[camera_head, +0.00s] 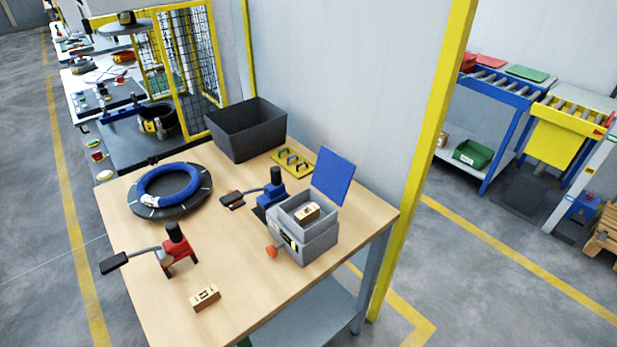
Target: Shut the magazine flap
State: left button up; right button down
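The magazine (315,243) is a grey box near the right edge of the wooden table. Its blue flap (333,174) stands raised and tilted at the box's back right side, so the top is open. A small wooden block (307,212) with a dark mark lies inside the open top. Neither of my grippers is in view.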

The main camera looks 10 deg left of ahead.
aim_at(333, 175)
jog(key=l+u, duration=0.1)
jog(key=u, duration=0.35)
jog(key=i+l+u, duration=0.1)
jog(key=u, duration=0.4)
jog(key=l+u, duration=0.15)
jog(key=u, duration=0.3)
jog(key=l+u, duration=0.4)
jog(key=k+l+u, duration=0.2)
jog(key=l+u, duration=0.2)
jog(key=l, duration=0.15)
jog(key=k+l+u, duration=0.1)
jog(key=l, duration=0.25)
jog(key=k+l+u, duration=0.1)
jog(key=l, duration=0.2)
jog(key=k+l+u, duration=0.1)
jog(key=l, duration=0.25)
jog(key=k, duration=0.1)
